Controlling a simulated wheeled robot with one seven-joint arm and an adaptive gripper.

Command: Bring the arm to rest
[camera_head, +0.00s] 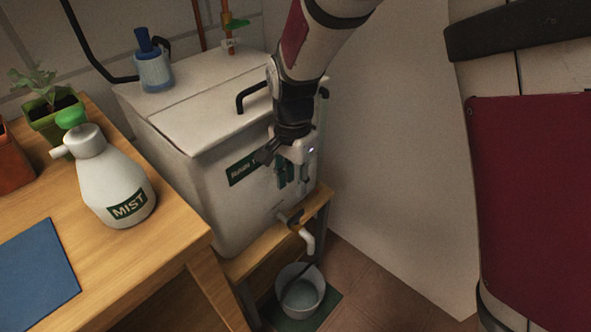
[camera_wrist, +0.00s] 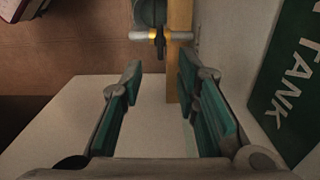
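My gripper (camera_head: 284,168) hangs in front of the white rain tank (camera_head: 187,165), beside its green label and above the tap (camera_head: 291,217). In the wrist view my gripper (camera_wrist: 160,80) has its two green-padded fingers spread apart, with nothing between them. The tank's label (camera_wrist: 290,95) shows at the right of the wrist view. The tap (camera_wrist: 160,37) and a strip of the wooden stand (camera_wrist: 179,60) show beyond the fingers. My forearm comes down from the top of the head view, partly covering the tank's right side.
A grey bucket (camera_head: 299,289) stands on a green mat below the tap. The wooden table (camera_head: 170,240) at left holds a white mist bottle (camera_head: 113,185), a blue mat (camera_head: 38,268) and a potted plant (camera_head: 55,113). A blue-and-white container (camera_head: 154,70) stands on the tank lid.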

